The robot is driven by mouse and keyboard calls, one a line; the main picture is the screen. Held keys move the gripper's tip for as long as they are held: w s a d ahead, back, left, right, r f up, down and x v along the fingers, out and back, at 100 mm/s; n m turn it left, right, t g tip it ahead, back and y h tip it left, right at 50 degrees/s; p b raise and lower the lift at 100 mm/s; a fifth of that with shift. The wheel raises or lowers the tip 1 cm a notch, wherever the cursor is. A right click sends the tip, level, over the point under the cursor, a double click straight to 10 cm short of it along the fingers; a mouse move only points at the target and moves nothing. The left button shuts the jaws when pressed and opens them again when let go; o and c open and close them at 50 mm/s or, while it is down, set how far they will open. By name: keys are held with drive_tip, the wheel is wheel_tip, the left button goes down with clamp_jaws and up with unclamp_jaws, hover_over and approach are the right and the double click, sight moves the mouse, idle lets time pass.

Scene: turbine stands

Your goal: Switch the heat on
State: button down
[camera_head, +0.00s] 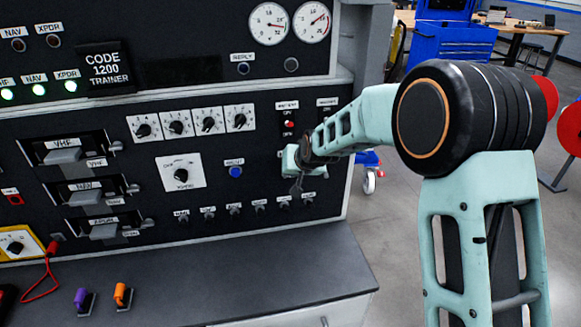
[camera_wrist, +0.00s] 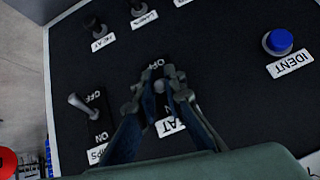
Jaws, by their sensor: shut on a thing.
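In the wrist view, the heat switch (camera_wrist: 159,86) is a small toggle on the black panel. Its label is partly covered and reads "EAT", with "OFF" above it. My gripper (camera_wrist: 163,82) is shut on the switch lever, with one finger on each side. The fingers hide most of the switch's base and its ON mark, so I cannot tell its exact tilt. In the head view, my gripper (camera_head: 299,184) is against the right part of the trainer panel, and the switch is hidden behind it.
A blue IDENT button (camera_wrist: 278,41) is at the right, and black knobs (camera_wrist: 96,26) are above. The grey desk top (camera_head: 220,280) below the panel is mostly clear.

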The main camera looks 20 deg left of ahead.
drive_tip(key=shift+r+g, duration=0.1)
drive_tip(key=shift+g, duration=0.2)
drive_tip(key=c, duration=2)
unclamp_jaws()
drive_tip(key=v, duration=1.2)
drive_tip(key=shift+a, duration=0.15)
